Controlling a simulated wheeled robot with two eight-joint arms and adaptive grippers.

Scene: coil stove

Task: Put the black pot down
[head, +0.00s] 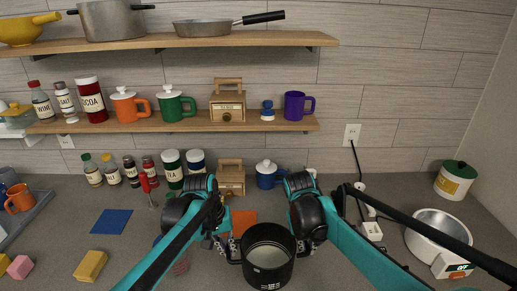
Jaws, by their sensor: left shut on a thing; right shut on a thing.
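The black pot (268,270) is at the bottom middle of the head view, upright, with a light interior that looks empty. My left gripper (232,246) is at the pot's left side, shut on its left handle. My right gripper (302,245) is at the pot's right side, shut on its right handle, which the gripper mostly hides. I cannot tell whether the pot's base touches the counter.
An orange square mat (243,222) lies just behind the pot, and a blue mat (111,222) lies to the left. A kitchen scale with a metal bowl (438,228) stands at right.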

